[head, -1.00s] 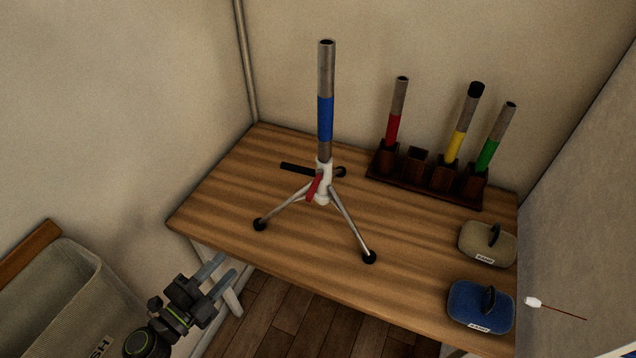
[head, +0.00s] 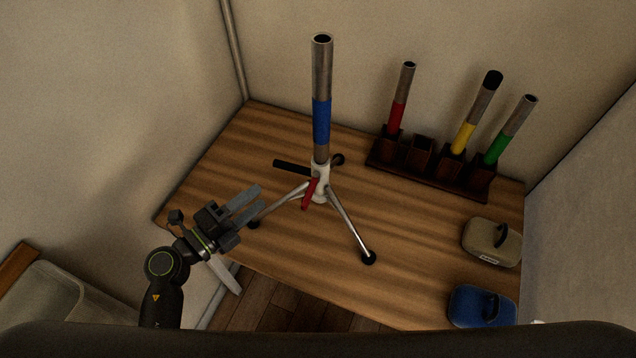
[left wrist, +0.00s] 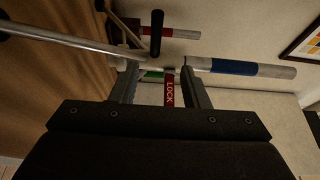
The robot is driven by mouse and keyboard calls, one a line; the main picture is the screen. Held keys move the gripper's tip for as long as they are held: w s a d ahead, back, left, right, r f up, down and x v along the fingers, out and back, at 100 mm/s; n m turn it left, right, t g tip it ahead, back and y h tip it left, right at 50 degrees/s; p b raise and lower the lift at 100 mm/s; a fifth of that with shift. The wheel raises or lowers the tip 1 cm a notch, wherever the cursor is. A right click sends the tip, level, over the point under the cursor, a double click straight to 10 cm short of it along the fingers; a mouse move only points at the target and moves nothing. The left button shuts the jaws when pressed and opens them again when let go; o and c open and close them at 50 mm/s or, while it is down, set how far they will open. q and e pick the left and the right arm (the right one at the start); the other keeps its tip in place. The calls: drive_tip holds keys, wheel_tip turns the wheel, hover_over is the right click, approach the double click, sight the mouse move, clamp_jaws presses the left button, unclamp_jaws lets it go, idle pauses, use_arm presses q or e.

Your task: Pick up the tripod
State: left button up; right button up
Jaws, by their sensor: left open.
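The tripod (head: 319,182) stands upright on the wooden table, with spread silver legs, black feet, a white hub and a red lever (head: 309,194). A grey tube with a blue band (head: 321,120) rises from its hub. My left gripper (head: 257,200) is open and empty, left of the tripod near its left leg. In the left wrist view the white hub (left wrist: 150,65) and the red lever marked LOCK (left wrist: 170,90) appear beyond and between the open fingers (left wrist: 160,85). My right gripper is not in view.
A dark rack (head: 430,172) at the back holds red, yellow and green banded tubes, with one empty slot. A beige case (head: 490,243) and a blue case (head: 480,307) lie at the right. A bin (head: 45,300) stands at lower left. The table's front middle is clear.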

sight(293, 171)
use_arm(q)
drive_tip(key=p+x, duration=0.1)
drive_tip(key=x, duration=0.5)
drive_tip(key=shift+w+d+f, duration=0.1)
drive_tip(key=shift+w+d, duration=0.1)
drive_tip(key=shift+w, duration=0.2)
drive_tip(key=shift+w+d, duration=0.3)
drive_tip(key=x, duration=0.4)
drive_tip(key=shift+d+f+p, duration=0.1)
drive_tip(key=shift+f+p, duration=0.15)
drive_tip(key=shift+p, duration=0.15)
drive_tip(key=shift+w+d, duration=0.25)
drive_tip(key=shift+w, duration=0.05)
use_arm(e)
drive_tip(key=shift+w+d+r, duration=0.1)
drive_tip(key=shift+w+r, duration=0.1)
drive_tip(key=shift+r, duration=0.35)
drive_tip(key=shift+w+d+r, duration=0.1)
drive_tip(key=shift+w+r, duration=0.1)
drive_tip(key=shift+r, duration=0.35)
use_arm(q)
drive_tip(key=shift+f, duration=0.1)
clamp_jaws()
